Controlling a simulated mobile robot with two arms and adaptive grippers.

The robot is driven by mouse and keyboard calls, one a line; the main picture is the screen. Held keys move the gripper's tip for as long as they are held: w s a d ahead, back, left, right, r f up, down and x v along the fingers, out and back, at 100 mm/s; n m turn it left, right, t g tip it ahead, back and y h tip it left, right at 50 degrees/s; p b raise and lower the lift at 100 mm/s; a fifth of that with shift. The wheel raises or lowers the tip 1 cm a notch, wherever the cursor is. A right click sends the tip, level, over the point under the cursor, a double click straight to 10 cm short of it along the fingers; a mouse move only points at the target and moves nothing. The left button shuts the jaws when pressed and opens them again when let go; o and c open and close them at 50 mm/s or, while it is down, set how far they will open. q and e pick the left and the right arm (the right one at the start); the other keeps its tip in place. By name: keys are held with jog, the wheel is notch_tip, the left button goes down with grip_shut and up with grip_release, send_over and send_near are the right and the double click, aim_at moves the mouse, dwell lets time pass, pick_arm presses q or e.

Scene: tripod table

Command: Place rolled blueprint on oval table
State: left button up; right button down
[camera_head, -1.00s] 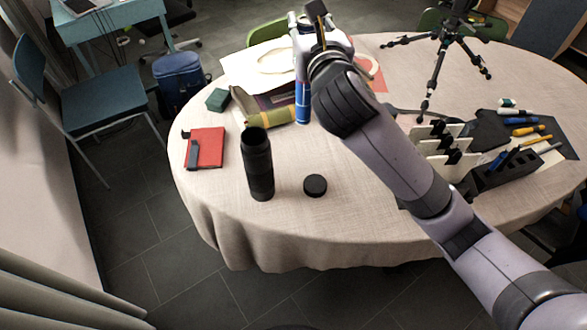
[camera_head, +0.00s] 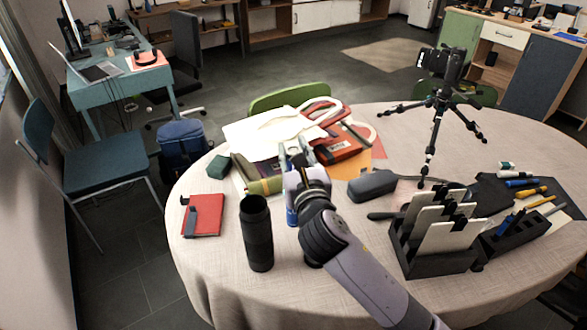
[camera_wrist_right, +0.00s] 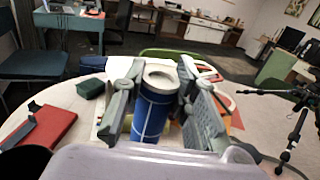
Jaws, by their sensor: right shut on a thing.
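The rolled blueprint is a blue tube with a pale end. In the right wrist view the blueprint (camera_wrist_right: 153,108) stands roughly upright between the two fingers of my right gripper (camera_wrist_right: 160,85), which is shut on it. In the head view my right gripper (camera_head: 293,152) is over the near left-middle part of the oval table (camera_head: 345,255). My left gripper is not in view.
A black cylinder (camera_head: 257,233) stands left of my arm, and a red notebook (camera_head: 204,214) lies farther left. Papers and an olive roll (camera_head: 264,186) are behind. A dark case (camera_head: 372,186), black rack (camera_head: 432,262) and camera tripod (camera_head: 435,130) are to the right.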

jog(key=shift+f+b, duration=0.35)
jog(key=shift+f, duration=1.75)
jog(key=shift+f, duration=0.15)
jog(key=c, duration=1.3)
grip_release()
send_near(293, 168)
jog(key=f, duration=0.1)
jog(key=shift+s+d, duration=0.2)
jog(key=shift+d, duration=0.05)
jog(key=shift+d+f, duration=0.1)
